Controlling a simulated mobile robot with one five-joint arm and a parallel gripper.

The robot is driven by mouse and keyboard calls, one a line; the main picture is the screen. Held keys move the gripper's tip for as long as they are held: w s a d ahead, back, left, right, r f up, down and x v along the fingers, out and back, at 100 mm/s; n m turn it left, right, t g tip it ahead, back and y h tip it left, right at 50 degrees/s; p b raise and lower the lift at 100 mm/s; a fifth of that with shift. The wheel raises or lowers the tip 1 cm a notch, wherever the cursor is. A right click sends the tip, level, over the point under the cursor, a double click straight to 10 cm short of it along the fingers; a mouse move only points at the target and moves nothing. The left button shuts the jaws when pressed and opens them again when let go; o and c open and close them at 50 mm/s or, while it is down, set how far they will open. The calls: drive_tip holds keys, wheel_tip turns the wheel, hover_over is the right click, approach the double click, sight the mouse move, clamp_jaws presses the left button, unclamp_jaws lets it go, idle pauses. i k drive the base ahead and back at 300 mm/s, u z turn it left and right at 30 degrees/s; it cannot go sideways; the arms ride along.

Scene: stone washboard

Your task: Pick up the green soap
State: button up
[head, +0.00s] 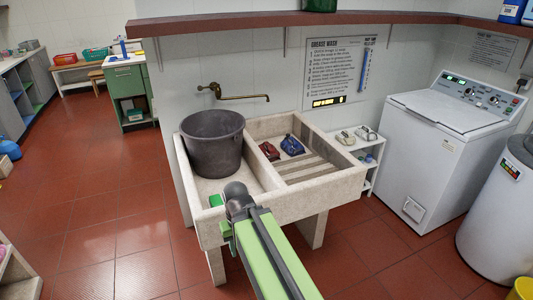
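A small green block (215,200), which looks like the green soap, lies at the front left corner of the stone washboard (215,226), in or over its left basin. My arm reaches in from the bottom of the head view, and its dark end is over the front rim, just right of the green block. My gripper (230,238) shows only in part, beside the front of the washboard. Its fingers are too small and covered to tell whether they are open. I see no contact between it and the green block.
A dark bucket (212,143) stands at the left basin's back. A red object (269,151) and a blue one (292,145) lie by the ribbed right part. A brass tap (235,96) juts from the wall.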

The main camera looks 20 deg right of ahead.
sight(215, 200)
drive_tip(key=u, duration=0.35)
drive_tip(key=i, duration=0.55)
drive_tip(key=u, duration=0.65)
drive_tip(key=i, duration=1)
drive_tip(key=u, duration=0.25)
